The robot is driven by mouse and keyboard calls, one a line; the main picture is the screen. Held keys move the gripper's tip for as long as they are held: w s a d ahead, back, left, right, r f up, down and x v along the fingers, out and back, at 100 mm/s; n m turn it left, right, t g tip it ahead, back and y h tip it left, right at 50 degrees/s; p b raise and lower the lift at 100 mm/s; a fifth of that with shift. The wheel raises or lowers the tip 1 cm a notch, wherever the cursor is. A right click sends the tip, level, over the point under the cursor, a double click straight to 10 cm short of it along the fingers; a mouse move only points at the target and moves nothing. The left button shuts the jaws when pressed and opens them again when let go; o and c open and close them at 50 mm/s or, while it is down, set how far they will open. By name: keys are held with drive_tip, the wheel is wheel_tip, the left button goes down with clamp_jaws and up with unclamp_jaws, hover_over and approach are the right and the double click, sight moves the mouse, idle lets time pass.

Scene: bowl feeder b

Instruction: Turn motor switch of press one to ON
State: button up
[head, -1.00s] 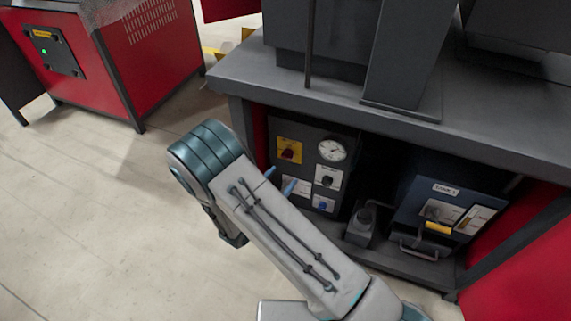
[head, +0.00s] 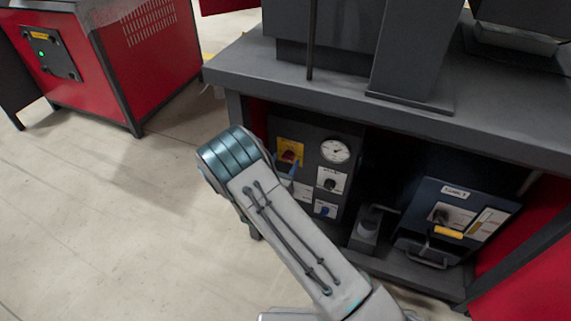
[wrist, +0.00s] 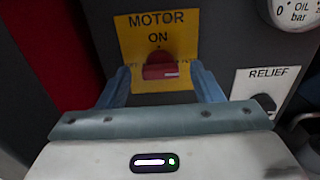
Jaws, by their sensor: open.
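The motor switch is a red knob (wrist: 162,70) on a yellow plate (wrist: 185,27) lettered MOTOR and ON in the wrist view. A pale mark shows on the knob's right part; its exact setting is unclear. Smaller lettering beside the knob is partly hidden. My gripper (wrist: 160,68) is open, with one blue finger left and one right of the knob, apart from it in the picture. I cannot tell how deep the fingertips reach. In the head view, the yellow plate (head: 290,146) is on the dark panel under the bench, and my gripper (head: 285,163) is at it, mostly hidden behind my arm.
A dial gauge (head: 335,151) and a RELIEF knob (wrist: 264,103) sit right of the switch. The bench top (head: 330,100) overhangs the panel. A blue unit (head: 455,215) stands at right. A red cabinet (head: 110,70) stands far left, with open floor between.

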drive_tip(key=shift+w+d, duration=0.25)
drive_tip(key=shift+w, duration=0.4)
drive_tip(key=c, duration=1)
